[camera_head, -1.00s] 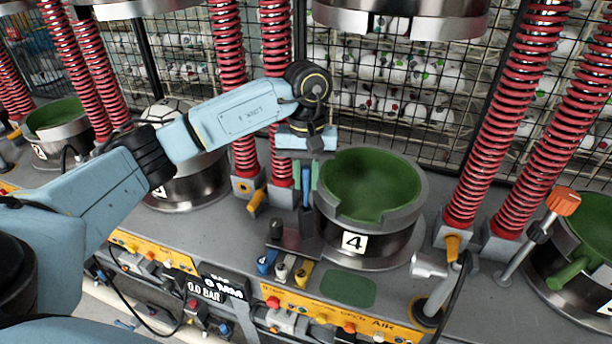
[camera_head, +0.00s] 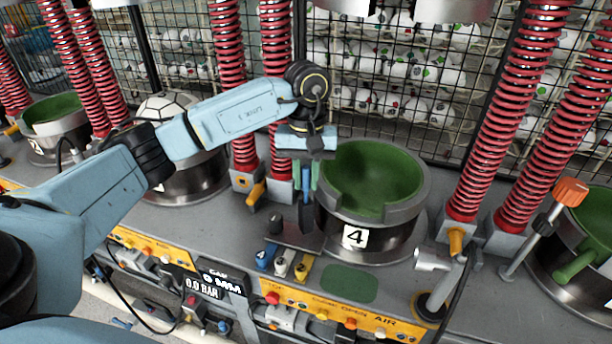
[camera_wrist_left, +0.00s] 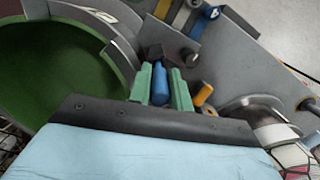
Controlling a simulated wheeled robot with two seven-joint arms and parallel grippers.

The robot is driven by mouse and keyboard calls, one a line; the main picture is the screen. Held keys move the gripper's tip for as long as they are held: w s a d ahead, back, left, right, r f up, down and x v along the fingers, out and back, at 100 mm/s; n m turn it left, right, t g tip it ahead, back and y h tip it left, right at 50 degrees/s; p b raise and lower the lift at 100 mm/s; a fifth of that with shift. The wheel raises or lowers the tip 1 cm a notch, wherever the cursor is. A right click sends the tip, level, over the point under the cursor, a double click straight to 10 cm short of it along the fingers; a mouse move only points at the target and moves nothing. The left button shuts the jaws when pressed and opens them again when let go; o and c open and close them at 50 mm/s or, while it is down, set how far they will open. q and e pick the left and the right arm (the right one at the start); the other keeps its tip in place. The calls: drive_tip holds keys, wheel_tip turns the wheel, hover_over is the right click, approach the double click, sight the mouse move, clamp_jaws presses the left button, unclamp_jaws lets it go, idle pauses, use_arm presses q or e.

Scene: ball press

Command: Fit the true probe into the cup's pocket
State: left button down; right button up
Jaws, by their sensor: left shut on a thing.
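My left gripper (camera_head: 306,180) has green fingers and points down just left of the cup marked 4. It is shut on a slim blue probe (camera_wrist_left: 160,84), which stands between the fingers in the left wrist view. The probe shows as a blue strip (camera_head: 305,188) in the head view; its lower end is hard to make out. The cup (camera_head: 372,238) is a grey metal ring with a green hollow and a gap in its front rim. It also shows in the left wrist view (camera_wrist_left: 122,55). I cannot make out a separate pocket. My right gripper is not in view.
A dark plate (camera_head: 300,236) with a black knob (camera_head: 276,223) lies below the gripper. Blue, white (camera_head: 281,265) and yellow pieces line its front. Red springs (camera_head: 232,90) stand behind. An orange-topped lever (camera_head: 570,190) stands right. A green pad (camera_head: 348,284) lies in front of the cup.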

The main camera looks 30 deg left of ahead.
sight(306, 189)
use_arm(q)
drive_tip(key=shift+f, duration=0.4)
drive_tip(key=shift+b, duration=0.3)
drive_tip(key=shift+f+b, duration=0.7)
drive_tip(key=shift+f, duration=0.05)
drive_tip(key=shift+f+b, duration=0.7)
drive_tip(key=c, duration=1.2)
unclamp_jaws()
drive_tip(key=shift+r, duration=0.1)
